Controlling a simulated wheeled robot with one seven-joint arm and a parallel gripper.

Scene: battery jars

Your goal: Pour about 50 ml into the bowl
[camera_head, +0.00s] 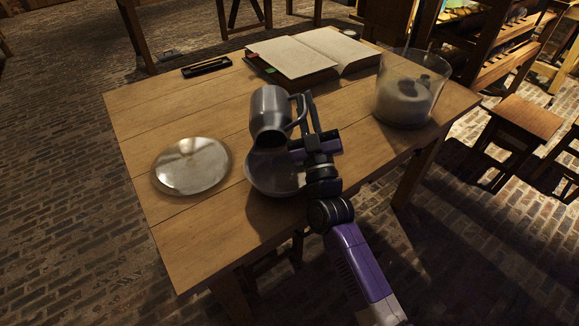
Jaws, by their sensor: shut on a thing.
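A grey metal jug (270,108) is tilted steeply, its dark mouth facing down toward me over the bowl. My gripper (303,122) is shut on the jug at its handle side, on the right. The grey bowl (262,182) sits on the wooden table below the jug. The jug and my gripper hide part of the bowl's rim and inside. I cannot tell whether liquid is leaving the jug or how much is in the bowl.
A round metal plate (192,165) lies left of the bowl. A glass jar (408,90) with a grey object inside stands at the table's right. An open book (315,54) and a dark narrow case (206,67) lie at the back. The table's (150,115) left back is clear.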

